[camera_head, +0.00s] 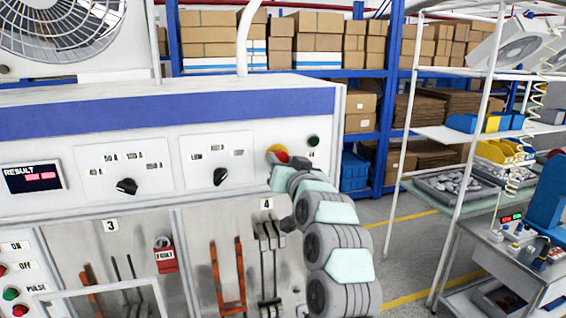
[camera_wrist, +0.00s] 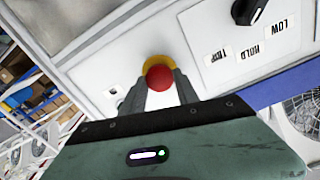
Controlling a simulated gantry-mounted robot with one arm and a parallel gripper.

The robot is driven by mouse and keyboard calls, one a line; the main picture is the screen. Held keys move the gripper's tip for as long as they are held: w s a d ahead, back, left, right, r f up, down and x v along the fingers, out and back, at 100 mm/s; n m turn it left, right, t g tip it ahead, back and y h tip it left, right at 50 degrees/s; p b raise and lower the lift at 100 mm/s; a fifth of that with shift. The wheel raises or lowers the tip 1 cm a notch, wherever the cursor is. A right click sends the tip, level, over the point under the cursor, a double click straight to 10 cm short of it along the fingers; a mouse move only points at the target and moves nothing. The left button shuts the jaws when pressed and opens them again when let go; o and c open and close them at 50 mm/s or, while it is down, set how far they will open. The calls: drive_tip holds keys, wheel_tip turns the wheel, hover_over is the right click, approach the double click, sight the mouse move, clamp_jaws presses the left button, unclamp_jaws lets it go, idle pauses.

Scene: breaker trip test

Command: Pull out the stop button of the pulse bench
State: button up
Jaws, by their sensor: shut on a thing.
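The stop button (camera_head: 281,156) is a red mushroom head on a yellow base, at the right end of the bench's upper panel. It also shows in the wrist view as a red cap (camera_wrist: 159,78) in front of its yellow collar (camera_wrist: 158,62). My gripper (camera_head: 287,172) reaches in from the lower right and covers part of the button in the head view. In the wrist view my gripper (camera_wrist: 160,88) has one finger on each side of the red cap and is shut on it. The pulse bench (camera_head: 230,105) is white with a blue stripe.
A black rotary knob (camera_head: 220,176) sits left of the button, and a dark green button (camera_head: 313,140) sits to its right. Below are bays with levers and a red padlock tag (camera_head: 166,256). A wire shelf (camera_head: 440,133) and a side table (camera_head: 520,262) stand to the right.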

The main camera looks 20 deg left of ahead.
clamp_jaws()
idle(0.8)
